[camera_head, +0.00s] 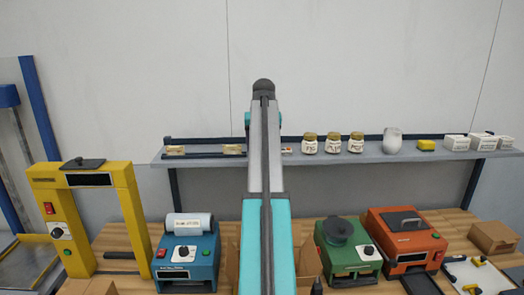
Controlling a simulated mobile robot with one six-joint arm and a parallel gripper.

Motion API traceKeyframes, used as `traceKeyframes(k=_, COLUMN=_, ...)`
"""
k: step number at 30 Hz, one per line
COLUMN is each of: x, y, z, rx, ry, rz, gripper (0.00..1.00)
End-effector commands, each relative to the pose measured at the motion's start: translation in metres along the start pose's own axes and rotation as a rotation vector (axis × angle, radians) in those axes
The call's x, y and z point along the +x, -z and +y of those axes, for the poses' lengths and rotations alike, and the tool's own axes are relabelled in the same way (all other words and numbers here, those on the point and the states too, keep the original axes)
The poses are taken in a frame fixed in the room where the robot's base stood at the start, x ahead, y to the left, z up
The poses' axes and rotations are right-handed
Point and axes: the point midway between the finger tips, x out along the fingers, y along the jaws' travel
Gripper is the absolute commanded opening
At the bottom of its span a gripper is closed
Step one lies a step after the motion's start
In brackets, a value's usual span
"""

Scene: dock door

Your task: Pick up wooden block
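Two small tan pieces lie on the left part of the grey wall shelf: one tan piece (176,150) near its left end and another tan piece (232,149) just left of my raised arm. They look wooden, but they are too small to tell whether either is the wooden block. My arm rises through the middle of the view and covers part of the shelf and bench. My gripper does not show, so its state and anything in it are hidden.
The grey shelf (370,157) also holds several jars, a white vessel (392,140), a yellow item (426,145) and white boxes. Below, the wooden bench (455,222) carries yellow, blue (187,255), green (345,255) and orange machines. A cardboard box (493,238) stands at right.

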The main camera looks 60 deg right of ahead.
Motion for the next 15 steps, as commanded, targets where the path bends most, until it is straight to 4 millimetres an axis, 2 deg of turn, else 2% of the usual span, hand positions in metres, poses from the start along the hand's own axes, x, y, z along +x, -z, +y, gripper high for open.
traceKeyframes(k=11, x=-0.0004, y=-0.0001, z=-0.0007, rx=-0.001, ry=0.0, rz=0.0, gripper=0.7)
traceKeyframes(k=15, x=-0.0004, y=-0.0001, z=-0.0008, rx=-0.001, ry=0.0, rz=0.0, gripper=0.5)
